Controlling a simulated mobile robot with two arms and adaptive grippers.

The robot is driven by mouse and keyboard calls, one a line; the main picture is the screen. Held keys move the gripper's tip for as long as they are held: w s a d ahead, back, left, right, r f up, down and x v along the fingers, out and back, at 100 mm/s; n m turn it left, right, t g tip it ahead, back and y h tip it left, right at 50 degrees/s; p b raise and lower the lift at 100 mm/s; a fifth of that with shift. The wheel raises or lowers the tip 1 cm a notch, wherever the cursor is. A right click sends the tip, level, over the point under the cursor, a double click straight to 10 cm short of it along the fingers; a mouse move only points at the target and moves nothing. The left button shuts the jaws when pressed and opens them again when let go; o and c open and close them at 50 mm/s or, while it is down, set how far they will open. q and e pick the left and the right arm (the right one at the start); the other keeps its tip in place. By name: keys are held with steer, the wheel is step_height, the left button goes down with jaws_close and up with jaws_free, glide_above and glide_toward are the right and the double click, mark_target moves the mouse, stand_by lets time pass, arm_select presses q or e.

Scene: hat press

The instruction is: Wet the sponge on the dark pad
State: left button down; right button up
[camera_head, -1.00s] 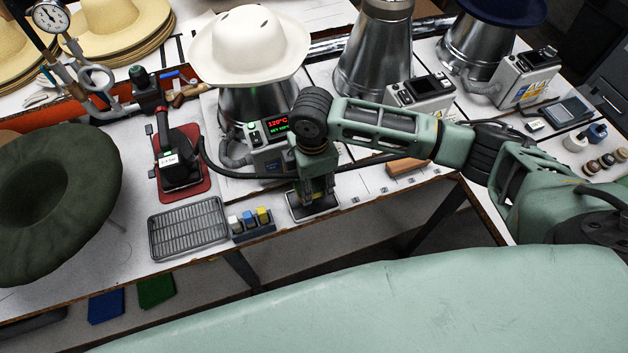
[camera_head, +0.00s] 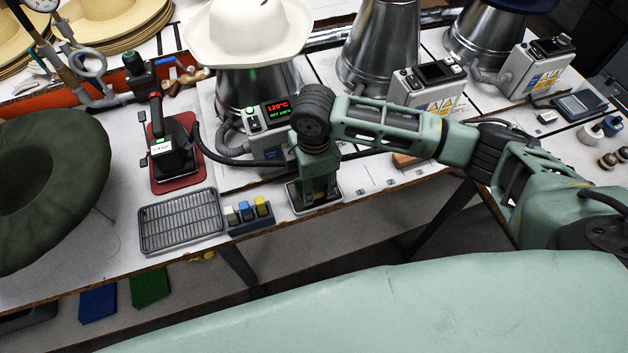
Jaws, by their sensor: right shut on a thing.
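My right gripper (camera_head: 317,192) points straight down at the front edge of the white bench. It is shut, with its fingertips low over a small dark pad in a pale-rimmed tray (camera_head: 334,197). The sponge is not visible; the fingers and wrist hide whatever is between them, so I cannot tell how it meets the pad. My left gripper is not in the view.
A wire rack tray (camera_head: 180,220) and a holder with small coloured blocks (camera_head: 248,214) stand left of the gripper. A black iron (camera_head: 174,148) sits on a red mat. A control box (camera_head: 268,127) and white hat (camera_head: 248,35) are behind. A green hat (camera_head: 50,185) lies far left.

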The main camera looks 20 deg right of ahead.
mark_target(314, 182)
steer(key=shift+f, duration=0.55)
stand_by(0.6)
steer(key=shift+s+f+p, duration=0.1)
steer(key=shift+p, duration=0.2)
stand_by(2.0)
step_height(314, 182, up, 7)
steer(key=p, duration=0.8)
stand_by(0.5)
stand_by(0.4)
